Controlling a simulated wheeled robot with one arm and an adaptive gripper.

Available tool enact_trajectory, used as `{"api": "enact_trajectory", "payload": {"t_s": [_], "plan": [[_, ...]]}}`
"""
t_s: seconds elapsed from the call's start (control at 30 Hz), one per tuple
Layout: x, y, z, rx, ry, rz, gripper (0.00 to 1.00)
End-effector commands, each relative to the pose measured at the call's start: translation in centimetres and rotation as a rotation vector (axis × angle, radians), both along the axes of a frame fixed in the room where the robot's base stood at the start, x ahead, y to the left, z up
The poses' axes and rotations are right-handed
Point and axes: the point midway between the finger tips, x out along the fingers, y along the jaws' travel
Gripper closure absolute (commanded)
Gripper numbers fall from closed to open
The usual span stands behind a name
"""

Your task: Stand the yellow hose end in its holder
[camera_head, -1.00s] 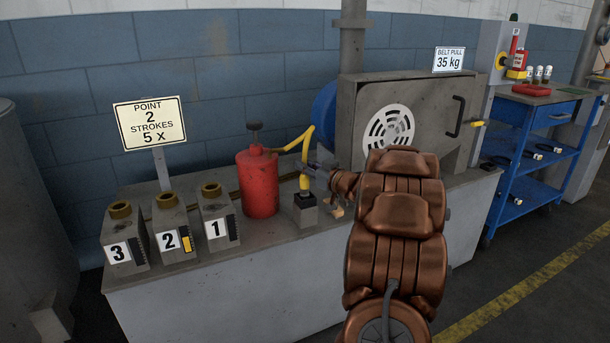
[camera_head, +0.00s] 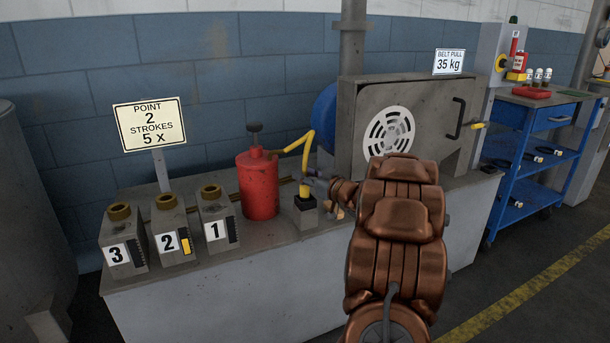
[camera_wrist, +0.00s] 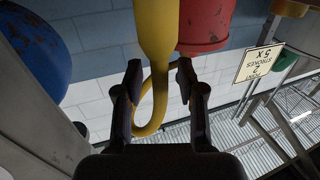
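The yellow hose end (camera_head: 305,190) stands roughly upright at the top of a small dark holder block (camera_head: 307,215), right of the red pump can (camera_head: 259,184). Its yellow hose loops up and back to the can. My gripper (camera_head: 313,182) is just right of the hose end at about its height. In the wrist view, the yellow hose end (camera_wrist: 155,28) lies ahead of the fingertips, with the thinner hose behind it. The fingers are apart, with gaps beside the yellow part, and look open. How deep the hose end sits is hidden.
Three numbered grey blocks (camera_head: 172,232) with brass collars stand left on the bench. A sign (camera_head: 149,122) is behind them. A blue cart (camera_head: 545,120) stands further right.

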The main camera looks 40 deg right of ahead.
Motion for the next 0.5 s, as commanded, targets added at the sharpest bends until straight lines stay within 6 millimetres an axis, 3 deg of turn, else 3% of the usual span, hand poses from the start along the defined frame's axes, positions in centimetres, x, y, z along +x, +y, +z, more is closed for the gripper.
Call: {"api": "enact_trajectory", "payload": {"t_s": [0.17, 0.5], "plan": [[-0.2, 0.0, 0.4, -0.001, 0.000, -0.001, 0.61], [-5.4, 0.0, 0.5, 0.000, 0.001, -0.004, 0.61]]}}
